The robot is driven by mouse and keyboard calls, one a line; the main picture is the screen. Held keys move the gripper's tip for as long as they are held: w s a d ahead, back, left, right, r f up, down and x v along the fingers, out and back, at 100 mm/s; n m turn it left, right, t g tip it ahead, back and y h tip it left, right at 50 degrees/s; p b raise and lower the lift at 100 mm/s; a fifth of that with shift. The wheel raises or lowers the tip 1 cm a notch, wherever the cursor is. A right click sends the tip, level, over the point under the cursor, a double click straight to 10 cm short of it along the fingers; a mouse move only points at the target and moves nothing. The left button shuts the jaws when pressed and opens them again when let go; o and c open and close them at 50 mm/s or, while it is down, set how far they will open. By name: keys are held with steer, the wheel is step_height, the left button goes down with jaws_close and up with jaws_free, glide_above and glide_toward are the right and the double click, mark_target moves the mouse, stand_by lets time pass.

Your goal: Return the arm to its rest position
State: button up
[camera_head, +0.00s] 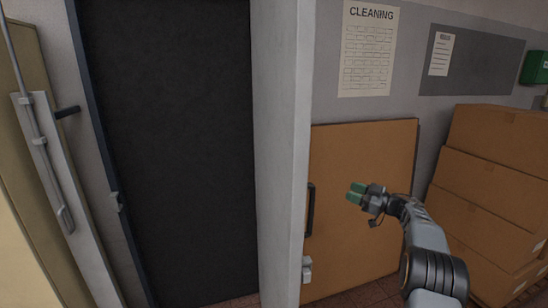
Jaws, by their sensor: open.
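My gripper (356,193) has green fingertips and is open and empty. It points left, in front of an orange-brown door panel (362,230) with a dark vertical handle (310,209). The gripper appears to the right of that handle, with a visible gap between them in the picture. My grey arm reaches up from the lower right of the view. How far the gripper is from the panel cannot be told from this one view.
Stacked cardboard boxes (492,183) stand at the right, near my arm. A pale post (280,150) stands left of the orange-brown panel. A dark door or opening (170,140) fills the left. A cleaning sheet (367,50) hangs above. Some tiled floor (370,292) shows below.

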steer(key=w+d+f+m+t+h, duration=0.1)
steer(key=w+d+m+t+h, duration=0.2)
steer(key=d+m+t+h, duration=0.75)
steer(key=s+a+f+m+g+h+b, duration=0.25)
steer(key=s+f+m+g+h, duration=0.2)
steer(key=s+g+h, duration=0.5)
steer(key=s+a+f+g+y, duration=0.1)
steer(key=s+a+g, duration=0.1)
steer(key=s+a, duration=0.5)
steer(key=s+a+f+g+y+b, duration=0.1)
steer(key=s+a, duration=0.6)
steer(key=s, duration=0.8)
steer(key=s+a+f+g+y+b, duration=0.1)
steer(key=s+a+g, duration=0.3)
steer(key=s, duration=0.7)
steer(key=shift+a+f+n+y, duration=0.4)
steer(key=shift+a+f+y, duration=0.35)
steer(key=shift+a, duration=0.65)
